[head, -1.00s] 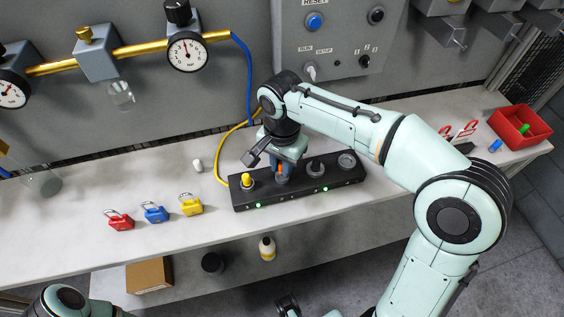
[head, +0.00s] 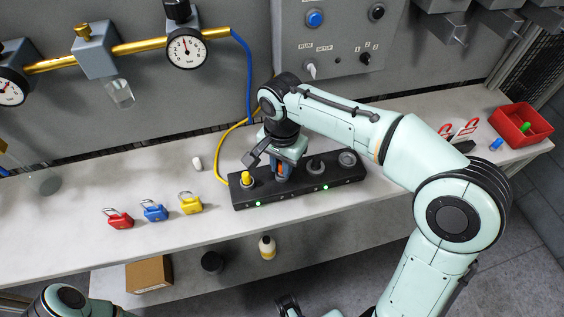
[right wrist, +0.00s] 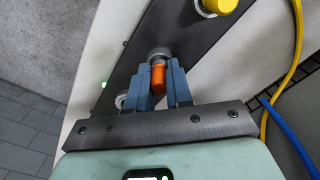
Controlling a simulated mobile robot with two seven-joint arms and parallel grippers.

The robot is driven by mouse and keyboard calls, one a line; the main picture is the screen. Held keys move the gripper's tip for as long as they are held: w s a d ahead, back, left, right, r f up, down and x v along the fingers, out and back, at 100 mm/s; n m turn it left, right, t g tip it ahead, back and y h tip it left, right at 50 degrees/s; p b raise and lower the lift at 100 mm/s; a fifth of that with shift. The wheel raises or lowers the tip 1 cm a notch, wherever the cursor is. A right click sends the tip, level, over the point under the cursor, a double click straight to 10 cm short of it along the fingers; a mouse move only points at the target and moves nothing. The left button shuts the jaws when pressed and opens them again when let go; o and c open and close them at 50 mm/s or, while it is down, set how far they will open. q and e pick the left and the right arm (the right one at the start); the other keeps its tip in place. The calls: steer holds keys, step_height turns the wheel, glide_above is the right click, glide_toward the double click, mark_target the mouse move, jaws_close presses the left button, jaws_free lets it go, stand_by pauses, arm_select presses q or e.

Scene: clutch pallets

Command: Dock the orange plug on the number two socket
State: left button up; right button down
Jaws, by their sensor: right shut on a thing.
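A black socket strip (head: 300,196) lies on the bench, with a row of sockets and lit green lamps. My right gripper (head: 281,172) points down over the second socket from the left. Its blue fingers are shut on the orange plug (right wrist: 158,77), which also shows as a small orange patch in the head view (head: 280,169). In the right wrist view a grey socket ring (right wrist: 159,54) shows right beside the plug's end. Whether the plug is seated is hidden.
Red (head: 120,220), blue (head: 155,213) and yellow (head: 190,204) padlocks lie left of the strip. A red bin (head: 520,128) stands at the bench's right end. The control panel rises behind.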

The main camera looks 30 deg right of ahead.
arm_select(q)
steer(key=shift+s+f, duration=0.1)
steer(key=shift+f, duration=0.15)
arm_select(e)
steer(key=shift+f, duration=0.4)
steer(key=c, duration=1.3)
jaws_free()
arm_select(q)
steer(key=shift+s, duration=0.1)
arm_select(e)
step_height(320, 180, up, 6)
steer(key=p, duration=0.4)
steer(key=shift+r+p, duration=0.15)
steer(key=shift+p, duration=0.15)
steer(key=shift+r+p, duration=1.6)
steer(key=shift+r, duration=0.85)
arm_select(q)
steer(key=w+r, duration=0.4)
steer(key=r, duration=0.5)
steer(key=shift+w, duration=0.35)
steer(key=shift+s+r, duration=0.1)
arm_select(e)
steer(key=shift+f, duration=0.1)
